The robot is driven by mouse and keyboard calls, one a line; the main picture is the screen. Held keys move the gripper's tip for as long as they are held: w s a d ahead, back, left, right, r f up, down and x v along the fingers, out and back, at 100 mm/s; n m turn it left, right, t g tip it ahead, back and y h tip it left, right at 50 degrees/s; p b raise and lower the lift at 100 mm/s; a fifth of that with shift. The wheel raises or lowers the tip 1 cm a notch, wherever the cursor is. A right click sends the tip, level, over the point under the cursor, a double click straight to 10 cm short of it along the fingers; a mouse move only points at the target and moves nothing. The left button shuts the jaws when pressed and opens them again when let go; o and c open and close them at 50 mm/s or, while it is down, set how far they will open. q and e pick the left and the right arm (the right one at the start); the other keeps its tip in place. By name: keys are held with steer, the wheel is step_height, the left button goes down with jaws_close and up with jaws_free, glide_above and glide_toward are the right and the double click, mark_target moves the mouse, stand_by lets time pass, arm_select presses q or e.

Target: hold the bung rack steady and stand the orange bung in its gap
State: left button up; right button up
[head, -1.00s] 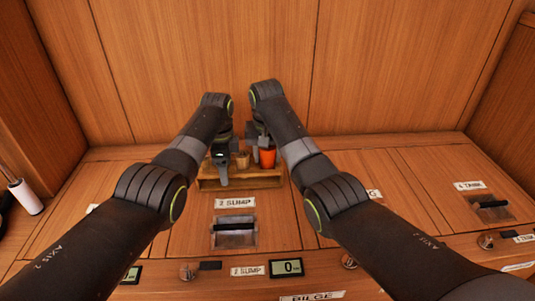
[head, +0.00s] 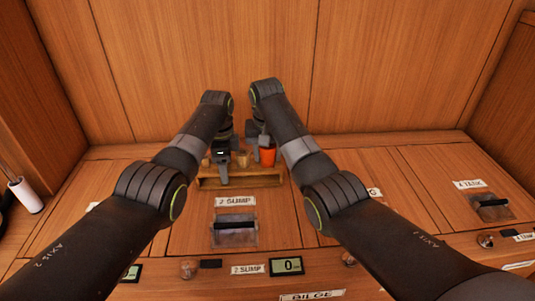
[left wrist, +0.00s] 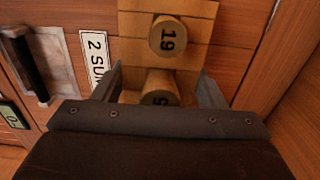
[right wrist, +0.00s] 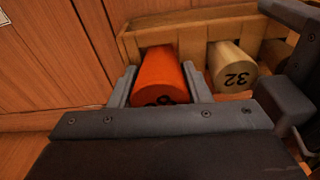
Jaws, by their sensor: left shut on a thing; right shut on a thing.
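The wooden bung rack (head: 240,181) stands on the wooden counter. It also shows in the left wrist view (left wrist: 190,13) and right wrist view (right wrist: 195,27). My left gripper (head: 222,172) is shut on the rack's left part, fingers on its two sides. My right gripper (right wrist: 160,85) is shut on the orange bung (right wrist: 162,77), which is at the rack's right end (head: 267,156). Whether its base is seated is hidden.
A pale bung marked 32 (right wrist: 231,66) stands in the rack beside the orange one. In front are the 2 SUMP label (head: 235,202) and a latch handle (head: 235,225). A wooden wall (head: 220,60) rises behind.

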steer(key=shift+r, duration=0.1)
stand_by(0.7)
steer(key=o, duration=1.5)
steer(key=shift+a, duration=0.1)
arm_select(q)
steer(key=shift+d, duration=0.1)
arm_select(e)
steer(key=shift+o, duration=0.2)
steer(key=shift+r, duration=3.55)
arm_select(q)
steer(key=o, duration=1.2)
